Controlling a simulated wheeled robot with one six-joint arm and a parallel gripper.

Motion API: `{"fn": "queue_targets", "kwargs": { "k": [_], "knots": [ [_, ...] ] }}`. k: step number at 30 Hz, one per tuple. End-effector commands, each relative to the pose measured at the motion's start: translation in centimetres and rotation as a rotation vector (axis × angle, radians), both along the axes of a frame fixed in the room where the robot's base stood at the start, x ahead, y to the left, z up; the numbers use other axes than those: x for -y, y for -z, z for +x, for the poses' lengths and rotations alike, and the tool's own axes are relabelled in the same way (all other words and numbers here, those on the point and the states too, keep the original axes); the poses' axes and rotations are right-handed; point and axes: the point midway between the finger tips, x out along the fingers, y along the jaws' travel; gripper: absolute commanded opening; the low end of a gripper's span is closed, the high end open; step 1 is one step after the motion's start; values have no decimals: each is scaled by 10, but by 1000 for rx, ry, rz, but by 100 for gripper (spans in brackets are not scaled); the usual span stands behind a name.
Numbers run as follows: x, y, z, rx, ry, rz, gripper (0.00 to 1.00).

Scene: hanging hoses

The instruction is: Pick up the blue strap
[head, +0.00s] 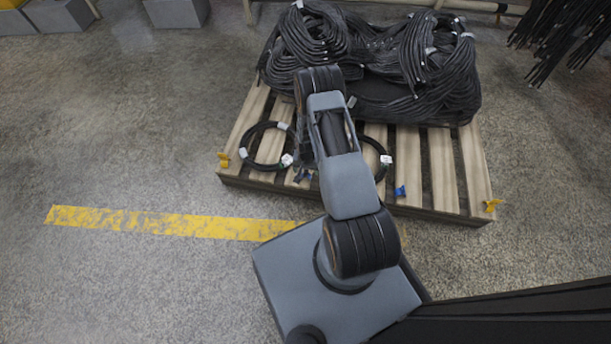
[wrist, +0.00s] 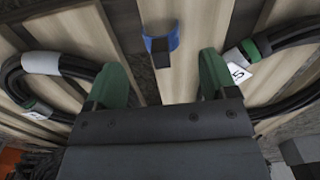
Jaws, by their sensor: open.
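A blue strap (wrist: 160,43) with a dark lower part shows in the wrist view, at the top middle against the pale pallet slats. My gripper (wrist: 162,66) is open. Its two green-padded fingers stand left and right of the strap, which lies between and just beyond their tips, apart from both. In the head view one blue piece (head: 302,175) shows by the pallet's front edge, beside my arm, which hides most of the gripper. Another blue piece (head: 400,191) lies on the front edge further right. I cannot tell for certain which one the wrist view shows.
The wooden pallet (head: 441,165) bears a large heap of black hoses (head: 372,62) at the back. A tied black coil (head: 252,150) lies left of my arm, and another (head: 385,158) lies right. Yellow pieces (head: 223,160) sit at the front corners.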

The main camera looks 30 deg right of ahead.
Motion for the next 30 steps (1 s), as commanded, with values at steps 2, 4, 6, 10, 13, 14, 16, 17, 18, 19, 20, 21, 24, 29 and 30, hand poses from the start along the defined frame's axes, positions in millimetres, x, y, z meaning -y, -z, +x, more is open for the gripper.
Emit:
{"fn": "queue_targets", "kwargs": {
  "k": [2,4,6,10,13,14,16,17,18,19,20,21,24,29,30],
  "knots": [
    [0,3,0,0,0,0,79],
    [0,8,0,0,0,0,79],
    [0,16,1,-1,0,1,79],
    [-1,35,2,-1,0,1,79],
    [-1,48,2,-1,0,0,79],
    [-1,50,2,-1,0,1,79],
    [0,53,2,-1,0,1,79],
    [0,53,2,-1,0,1,79],
    [0,53,2,0,0,0,79],
    [0,52,2,0,0,0,79],
    [0,52,2,0,0,0,79],
    [0,52,2,0,0,0,79],
    [0,52,2,0,0,0,73],
    [0,52,2,0,0,0,58],
    [0,52,2,0,0,0,54]
  ]
}}
